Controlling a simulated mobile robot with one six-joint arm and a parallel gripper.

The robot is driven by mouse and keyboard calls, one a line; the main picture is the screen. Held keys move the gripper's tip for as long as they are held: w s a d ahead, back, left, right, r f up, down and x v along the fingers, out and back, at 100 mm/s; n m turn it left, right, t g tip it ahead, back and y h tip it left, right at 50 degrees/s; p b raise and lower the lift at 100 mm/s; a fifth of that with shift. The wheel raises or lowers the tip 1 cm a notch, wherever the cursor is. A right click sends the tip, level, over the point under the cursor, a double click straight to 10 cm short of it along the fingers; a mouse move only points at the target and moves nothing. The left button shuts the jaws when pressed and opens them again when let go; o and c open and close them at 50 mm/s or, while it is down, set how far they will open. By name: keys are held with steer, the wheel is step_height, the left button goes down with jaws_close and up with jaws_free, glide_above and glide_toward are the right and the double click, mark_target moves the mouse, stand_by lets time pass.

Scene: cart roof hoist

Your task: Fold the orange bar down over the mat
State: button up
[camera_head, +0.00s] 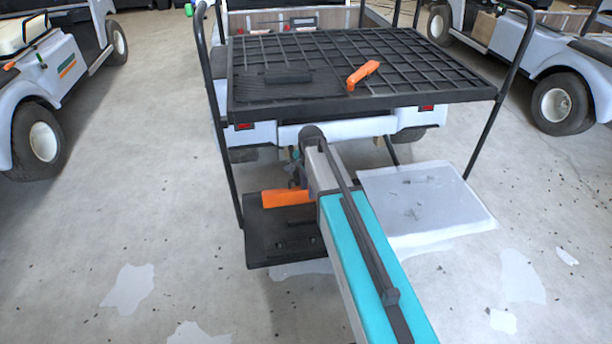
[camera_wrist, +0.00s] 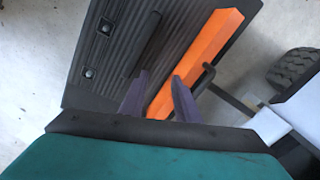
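An orange bar (camera_head: 285,197) is at the far edge of a low black plate behind the cart. In the wrist view the bar (camera_wrist: 205,55) runs diagonally along one edge of this ribbed, mat-like plate (camera_wrist: 120,45). My gripper (camera_wrist: 158,74) is open, its two dark fingers apart, above the plate; the right finger overlaps the bar in view. I cannot tell whether it touches. In the head view my gripper (camera_head: 297,168) is small and partly hidden by my arm. A second orange piece (camera_head: 363,74) sits on the roof rack, beside a dark ribbed mat (camera_head: 265,90).
The black roof rack (camera_head: 450,75) stands on posts above the low plate. A pale, translucent sheet (camera_head: 430,200) is to the right of my arm. A black bar (camera_wrist: 146,45) lies across the plate. Parked carts stand left and right; the floor in front is open.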

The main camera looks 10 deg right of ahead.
steer(key=w+r+m, duration=0.4)
steer(key=w+r, duration=0.2)
steer(key=shift+w+r+m+t, duration=0.15)
steer(key=shift+w+m+t, duration=0.15)
steer(key=shift+w, duration=0.1)
steer(key=shift+w+f+b, duration=0.25)
steer(key=shift+f+b, duration=0.25)
steer(key=shift+f, duration=0.75)
steer(key=shift+w+f+b, duration=0.2)
steer(key=shift+f+b, duration=0.25)
steer(key=shift+f, duration=0.75)
steer(key=shift+w+f+b, duration=0.25)
steer(key=shift+f+b, duration=0.25)
steer(key=shift+f, duration=0.75)
jaws_close()
steer(key=shift+d, duration=0.5)
steer(key=shift+a, duration=0.2)
steer(key=shift+s, duration=0.1)
